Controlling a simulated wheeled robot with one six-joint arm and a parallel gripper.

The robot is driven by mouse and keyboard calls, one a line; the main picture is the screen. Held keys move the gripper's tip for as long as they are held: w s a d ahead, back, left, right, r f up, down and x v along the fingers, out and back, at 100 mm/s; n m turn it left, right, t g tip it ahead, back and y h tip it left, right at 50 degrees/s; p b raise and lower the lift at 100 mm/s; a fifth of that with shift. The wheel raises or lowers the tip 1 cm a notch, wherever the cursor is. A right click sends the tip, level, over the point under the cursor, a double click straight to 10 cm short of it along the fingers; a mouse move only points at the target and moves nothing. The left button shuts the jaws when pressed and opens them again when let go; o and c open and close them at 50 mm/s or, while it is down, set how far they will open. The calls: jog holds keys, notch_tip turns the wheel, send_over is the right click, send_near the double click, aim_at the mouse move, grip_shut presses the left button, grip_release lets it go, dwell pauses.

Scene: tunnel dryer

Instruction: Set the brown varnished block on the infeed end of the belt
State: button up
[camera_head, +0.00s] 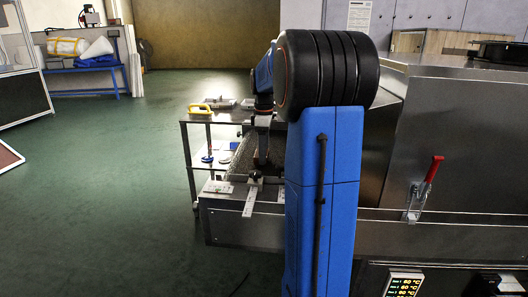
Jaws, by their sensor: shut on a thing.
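My gripper (262,160) points down at the far end of my arm, over the open infeed end of the dryer. It looks shut on a small dark thing at its tips, taken to be the brown varnished block; its shape and colour are too small and dark to make out. The belt (239,161) is a dark, rough strip running beneath and beside the gripper, partly hidden by my arm. I cannot tell whether the held thing touches the belt.
A metal cart (195,121) with a yellow-handled tool (200,109) stands behind the infeed end. A ruler-like metal strip (250,202) lies at the near edge. A red-handled clamp (433,169) is on the dryer's side at right.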

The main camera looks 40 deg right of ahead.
jog(key=shift+f, duration=0.1)
jog(key=o, duration=1.2)
jog(key=shift+c, duration=0.2)
notch_tip(320, 180, up, 12)
